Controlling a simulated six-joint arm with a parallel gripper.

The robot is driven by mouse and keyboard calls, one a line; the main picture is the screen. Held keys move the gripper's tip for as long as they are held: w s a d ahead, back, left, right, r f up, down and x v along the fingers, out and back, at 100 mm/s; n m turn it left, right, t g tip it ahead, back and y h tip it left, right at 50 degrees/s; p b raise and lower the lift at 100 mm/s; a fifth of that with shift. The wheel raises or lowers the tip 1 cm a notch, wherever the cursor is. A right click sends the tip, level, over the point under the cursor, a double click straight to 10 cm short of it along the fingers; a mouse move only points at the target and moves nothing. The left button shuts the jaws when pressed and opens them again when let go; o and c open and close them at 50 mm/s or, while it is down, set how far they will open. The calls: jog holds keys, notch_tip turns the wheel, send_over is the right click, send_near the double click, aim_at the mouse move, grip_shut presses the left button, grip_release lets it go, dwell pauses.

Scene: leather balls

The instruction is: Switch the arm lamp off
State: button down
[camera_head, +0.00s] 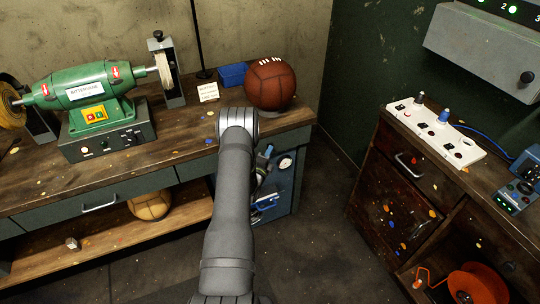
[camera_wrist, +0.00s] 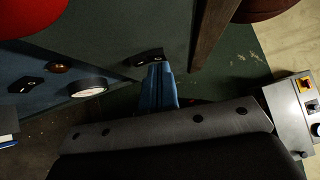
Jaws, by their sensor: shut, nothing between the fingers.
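My gripper (camera_wrist: 157,68) shows in the wrist view as blue fingers shut together, with nothing between them. Its tips are right at a small black rocker switch (camera_wrist: 142,57) on a dark panel. I cannot tell whether they touch it, and the tips partly cover it. No label links this switch to the lamp. In the head view my arm hides most of the gripper. A thin black pole (camera_head: 197,35) rises from the back of the bench and may be the lamp's stand. No lamp head is in view.
The panel also has another black switch (camera_wrist: 26,84), a brown knob (camera_wrist: 58,67) and a round gauge (camera_wrist: 88,87). A leather ball (camera_head: 270,85) and a green grinder (camera_head: 88,92) stand on the wooden bench. A power strip (camera_head: 435,130) lies on the right cabinet.

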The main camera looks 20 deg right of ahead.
jog(key=shift+w+r, duration=0.15)
jog(key=shift+w, duration=0.1)
jog(key=s+a+r, duration=0.1)
jog(key=s+a, duration=0.6)
jog(key=s, duration=0.4)
jog(key=shift+r, duration=0.1)
dwell(0.4)
